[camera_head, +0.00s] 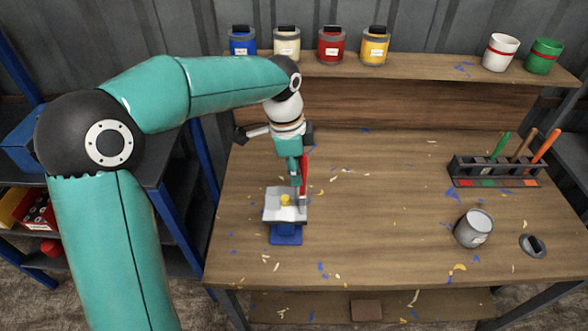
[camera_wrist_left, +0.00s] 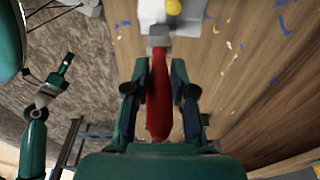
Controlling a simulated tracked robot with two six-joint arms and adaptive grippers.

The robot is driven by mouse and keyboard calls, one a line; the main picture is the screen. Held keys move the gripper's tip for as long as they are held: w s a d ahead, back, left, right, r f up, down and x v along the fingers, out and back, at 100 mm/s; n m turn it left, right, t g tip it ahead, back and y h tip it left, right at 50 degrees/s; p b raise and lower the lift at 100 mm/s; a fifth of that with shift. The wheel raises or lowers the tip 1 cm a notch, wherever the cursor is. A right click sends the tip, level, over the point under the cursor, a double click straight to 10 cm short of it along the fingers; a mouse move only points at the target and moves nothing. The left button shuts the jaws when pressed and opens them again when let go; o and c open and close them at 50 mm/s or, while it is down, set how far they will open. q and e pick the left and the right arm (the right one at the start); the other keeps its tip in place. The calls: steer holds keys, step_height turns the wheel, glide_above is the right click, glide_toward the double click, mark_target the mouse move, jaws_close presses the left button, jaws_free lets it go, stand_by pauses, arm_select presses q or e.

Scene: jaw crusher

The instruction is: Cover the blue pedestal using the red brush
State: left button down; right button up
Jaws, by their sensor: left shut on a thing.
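My left gripper (camera_head: 301,172) is shut on the upright red brush (camera_head: 304,170). In the left wrist view its fingers (camera_wrist_left: 160,85) close on both sides of the red handle (camera_wrist_left: 158,105). The brush's grey head (camera_wrist_left: 158,36) points at the pale block on the pedestal; I cannot tell if they touch. The blue pedestal (camera_head: 286,235) stands at the table's front left, its upper part hidden by the pale block (camera_head: 273,212). A small yellow piece (camera_head: 285,200) sits on the block. My right gripper (camera_wrist_left: 62,72) appears small in the left wrist view, its jaws unclear.
A grey can (camera_head: 474,228) and dark lid (camera_head: 533,245) are on the right. A rack (camera_head: 497,172) with coloured-handled tools stands behind them. Several paint jars (camera_head: 331,45) and two cups (camera_head: 500,52) line the back shelf. The table's middle is mostly clear, with paint flecks.

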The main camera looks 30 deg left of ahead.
arm_select(q)
steer(key=shift+s+d, duration=0.1)
steer(key=shift+s, duration=0.1)
stand_by(2.0)
steer(key=shift+r, duration=0.1)
step_height(320, 180, up, 5)
steer(key=p, duration=0.2)
steer(key=shift+p, duration=0.4)
stand_by(0.4)
